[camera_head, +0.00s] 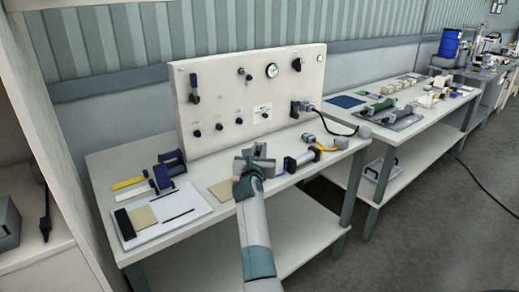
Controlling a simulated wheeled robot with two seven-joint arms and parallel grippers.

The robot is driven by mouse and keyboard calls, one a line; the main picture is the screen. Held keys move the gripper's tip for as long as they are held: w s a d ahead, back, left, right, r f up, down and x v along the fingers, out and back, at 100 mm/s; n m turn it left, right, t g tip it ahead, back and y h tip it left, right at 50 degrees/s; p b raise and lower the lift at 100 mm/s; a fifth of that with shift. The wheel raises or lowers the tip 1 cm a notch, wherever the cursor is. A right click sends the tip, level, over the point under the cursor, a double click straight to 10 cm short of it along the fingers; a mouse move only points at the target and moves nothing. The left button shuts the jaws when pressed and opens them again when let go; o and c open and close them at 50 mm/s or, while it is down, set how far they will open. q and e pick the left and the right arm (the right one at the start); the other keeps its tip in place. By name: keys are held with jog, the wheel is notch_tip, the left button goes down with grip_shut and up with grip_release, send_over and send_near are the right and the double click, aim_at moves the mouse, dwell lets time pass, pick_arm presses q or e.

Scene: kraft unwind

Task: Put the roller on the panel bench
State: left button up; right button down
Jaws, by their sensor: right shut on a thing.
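The panel bench (185,225) is a pale table with an upright control panel (225,98) along its back. My right gripper (258,158) is above the bench top, in front of the panel. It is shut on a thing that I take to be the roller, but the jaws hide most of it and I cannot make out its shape. I cannot tell from this view whether the held thing touches the bench top. My left gripper is out of view.
A white board (163,215) and a dark blue tool (170,165) lie left of my gripper. A second bench (420,128) with several tools stands further right. A tan sheet (222,190) lies beside my gripper.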

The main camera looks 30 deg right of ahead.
jog(key=c, duration=1.7)
grip_release()
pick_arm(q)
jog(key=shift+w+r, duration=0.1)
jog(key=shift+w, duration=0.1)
pick_arm(e)
jog(key=shift+o, duration=0.2)
jog(key=shift+r, duration=0.15)
